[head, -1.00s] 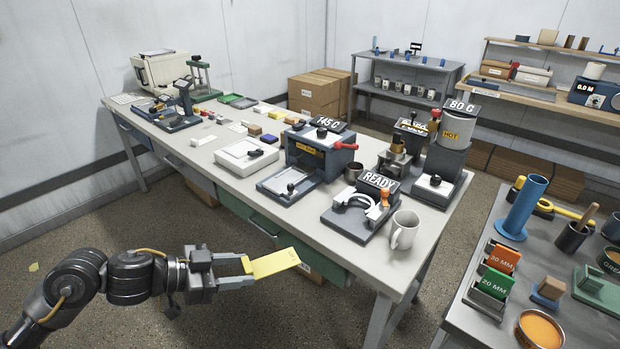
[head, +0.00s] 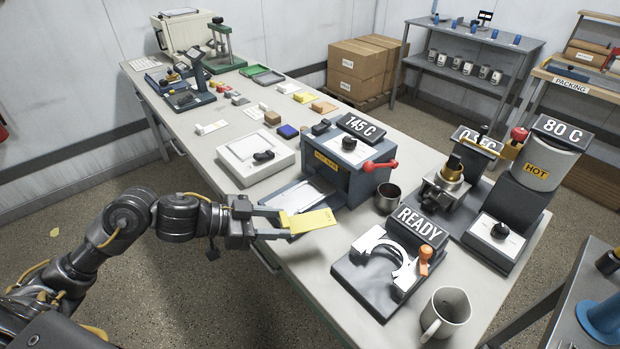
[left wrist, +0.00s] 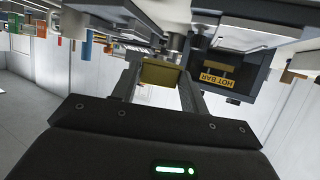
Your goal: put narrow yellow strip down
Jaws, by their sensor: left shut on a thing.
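The narrow yellow strip (head: 314,222) is held out flat by my left gripper (head: 283,223). The gripper is shut on the strip's near end, and the far end points right. In the head view the strip overlaps the front corner of the hot bar sealer's tray (head: 288,196), by the front table edge. Whether it touches the tray or hangs above it I cannot tell. In the left wrist view the strip (left wrist: 161,75) sits between the two fingers, with the hot bar sealer (left wrist: 222,82) to its right. My right gripper is not in view.
The sealer (head: 352,160) marked 145 C stands behind the strip. A clamp fixture (head: 390,262) marked READY and a mug (head: 447,314) stand to the right. A white plate device (head: 256,155) is to the left. A bare table patch (head: 335,245) lies before the fixture.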

